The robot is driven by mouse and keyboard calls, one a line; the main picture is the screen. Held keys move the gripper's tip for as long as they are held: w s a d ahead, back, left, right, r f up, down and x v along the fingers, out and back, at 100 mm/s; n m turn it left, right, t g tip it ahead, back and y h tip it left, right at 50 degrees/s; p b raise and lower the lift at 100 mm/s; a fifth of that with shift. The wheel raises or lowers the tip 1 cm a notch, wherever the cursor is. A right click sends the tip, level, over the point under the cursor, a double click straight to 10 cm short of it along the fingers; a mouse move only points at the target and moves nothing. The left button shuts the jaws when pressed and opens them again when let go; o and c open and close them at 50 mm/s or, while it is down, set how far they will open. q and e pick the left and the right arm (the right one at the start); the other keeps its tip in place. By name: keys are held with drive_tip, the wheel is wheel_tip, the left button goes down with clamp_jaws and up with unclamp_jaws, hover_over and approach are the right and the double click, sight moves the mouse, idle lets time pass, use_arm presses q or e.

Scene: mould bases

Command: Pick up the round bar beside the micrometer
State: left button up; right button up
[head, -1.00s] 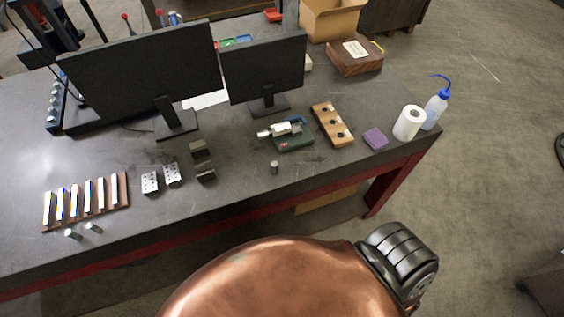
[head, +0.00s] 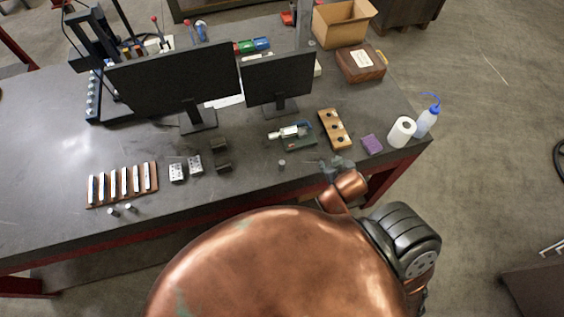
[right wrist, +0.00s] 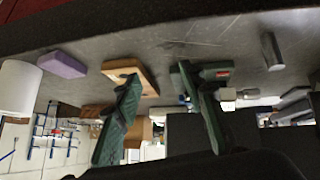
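The round bar (head: 282,164) is a small grey cylinder standing upright near the front edge of the bench. It also shows at the upper right of the right wrist view (right wrist: 272,51), which is upside down. The micrometer (head: 290,132) sits in a green stand just behind it. In the right wrist view the stand's green side (right wrist: 215,72) is partly covered by a finger. My right gripper (head: 335,165) is at the bench front, to the right of the bar and apart from it. Its fingers (right wrist: 154,70) are spread with nothing held. My left gripper is not visible.
A wooden block with holes (head: 334,129), a purple block (head: 371,143) and a white roll (head: 402,131) stand to the right. Metal blocks (head: 222,155) and two small cylinders (head: 121,209) lie left. Monitors (head: 278,78) stand behind. Bare bench surrounds the bar.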

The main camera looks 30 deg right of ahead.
drive_tip(key=w+d+r+m+t+h, duration=0.15)
drive_tip(key=w+r+t, duration=0.3)
drive_tip(key=r, duration=0.55)
drive_tip(key=w+d+r+t+h, duration=0.2)
drive_tip(key=w+r+t, duration=0.3)
drive_tip(key=r, duration=0.5)
drive_tip(key=w+a+r+n+t+y, duration=0.4)
drive_tip(key=a+r+n+t+y, duration=0.3)
drive_tip(key=a+r, duration=0.6)
drive_tip(key=a+n+g+y, duration=0.5)
drive_tip(key=a+n+y, duration=0.2)
drive_tip(key=a+y, duration=0.35)
drive_tip(key=a+f+n+g+y, duration=0.25)
drive_tip(key=a+f+g, duration=0.35)
drive_tip(key=f, duration=0.3)
drive_tip(key=m+g+h, duration=0.5)
drive_tip(key=g+h, duration=0.4)
drive_tip(key=h, duration=0.1)
hover_over(283, 163)
drive_tip(key=s+d, duration=0.2)
wheel_tip(283, 163, down, 22)
drive_tip(key=shift+g, duration=0.25)
drive_tip(key=p+x, duration=0.1)
drive_tip(key=x, duration=0.6)
drive_tip(key=shift+w+a+f+p, duration=0.2)
drive_tip(key=shift+a+f+p, duration=0.1)
drive_tip(key=shift+p, duration=0.1)
